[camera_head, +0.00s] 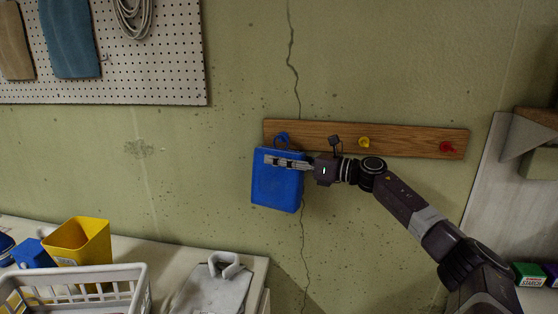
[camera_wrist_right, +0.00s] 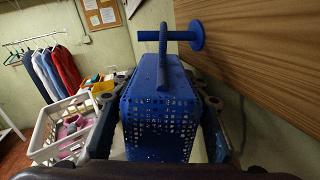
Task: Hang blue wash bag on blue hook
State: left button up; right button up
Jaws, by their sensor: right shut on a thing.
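The blue wash bag (camera_head: 277,192) hangs upright against the wall below the left end of the wooden rail. My right gripper (camera_head: 287,162) is shut on its upper part; in the right wrist view a finger lies on each side of the perforated bag (camera_wrist_right: 160,112). The blue hook (camera_head: 282,136) is on the rail just above the bag. In the right wrist view the bag's loop crosses the peg of the blue hook (camera_wrist_right: 182,35) and its top shows above the peg. Whether the loop rests on the peg, I cannot tell. My left gripper is not in view.
The wooden rail (camera_head: 400,139) also has a yellow hook (camera_head: 364,142) and a red hook (camera_head: 446,147), both empty. Below left, a counter holds a white basket (camera_head: 135,282), a yellow bin (camera_head: 82,240) and a folded grey cloth (camera_head: 215,290). A pegboard (camera_head: 165,70) hangs upper left.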

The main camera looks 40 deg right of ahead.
jog(key=shift+f, duration=0.15)
jog(key=o, duration=1.6)
jog(key=shift+d, duration=0.1)
jog(key=shift+c, duration=0.2)
jog(key=shift+s, duration=0.15)
jog(key=v, duration=1.1)
jog(key=shift+s, duration=0.35)
jog(key=shift+d, duration=0.15)
